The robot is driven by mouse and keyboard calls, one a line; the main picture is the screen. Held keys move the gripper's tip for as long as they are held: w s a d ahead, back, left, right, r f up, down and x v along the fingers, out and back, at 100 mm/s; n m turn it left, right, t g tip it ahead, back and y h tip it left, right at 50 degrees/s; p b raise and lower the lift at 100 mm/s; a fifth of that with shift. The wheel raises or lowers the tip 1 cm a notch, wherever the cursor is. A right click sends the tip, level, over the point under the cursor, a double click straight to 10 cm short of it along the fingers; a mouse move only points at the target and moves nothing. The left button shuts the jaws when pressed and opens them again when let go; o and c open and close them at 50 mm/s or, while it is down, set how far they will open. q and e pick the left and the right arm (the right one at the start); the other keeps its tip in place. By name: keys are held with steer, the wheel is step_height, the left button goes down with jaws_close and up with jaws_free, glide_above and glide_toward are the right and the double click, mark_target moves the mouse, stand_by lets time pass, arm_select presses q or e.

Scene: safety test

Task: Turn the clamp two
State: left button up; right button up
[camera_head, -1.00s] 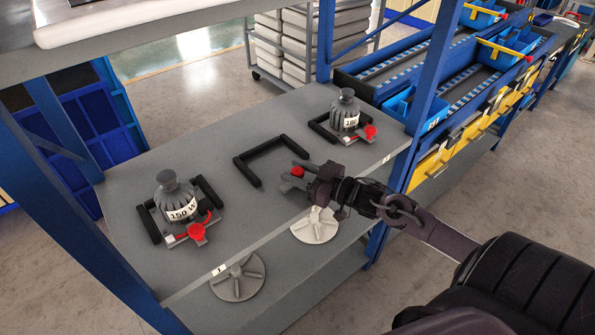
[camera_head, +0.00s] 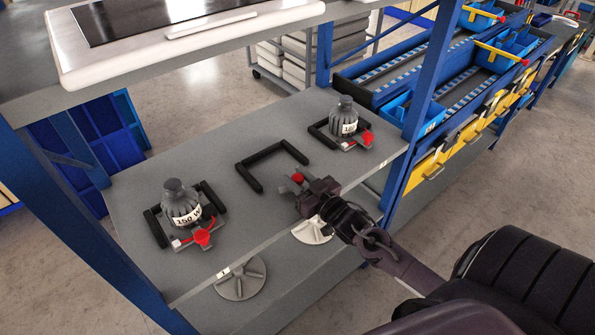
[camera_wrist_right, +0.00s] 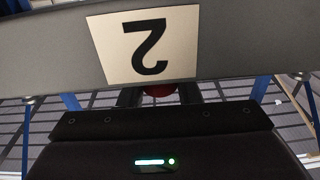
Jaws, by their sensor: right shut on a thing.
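Clamp two, at the middle station of the shelf, shows as a small grey piece with a red knob (camera_head: 297,178). A black U-shaped frame (camera_head: 244,171) lies just behind it. My right gripper (camera_head: 303,184) is at the shelf's front edge, shut on the red knob, and covers much of the clamp. In the right wrist view, part of the red knob (camera_wrist_right: 160,88) shows beneath the shelf edge's upside-down "2" label (camera_wrist_right: 147,45). The clamp's exact turn cannot be told. My left gripper is not in view.
Grey bottles stand in black frames at left (camera_head: 181,204) and right (camera_head: 343,118), each with a red-knobbed clamp. A pale round wheel (camera_head: 312,231) and a grey one (camera_head: 241,278) sit below the shelf edge. A blue post (camera_head: 408,120) stands right of my arm.

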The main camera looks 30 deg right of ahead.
steer(key=m+h, duration=0.2)
steer(key=h, duration=0.1)
steer(key=shift+a+r+p, duration=0.1)
steer(key=shift+p, duration=0.3)
steer(key=m+h, duration=0.2)
steer(key=shift+h, duration=0.4)
steer(key=shift+m+g+h, duration=0.7)
steer(key=shift+m+h, duration=0.2)
steer(key=shift+h, duration=0.5)
steer(key=shift+m+g+h, duration=0.7)
steer(key=shift+m+h, duration=0.2)
steer(key=shift+h, duration=0.5)
steer(key=o, duration=0.9)
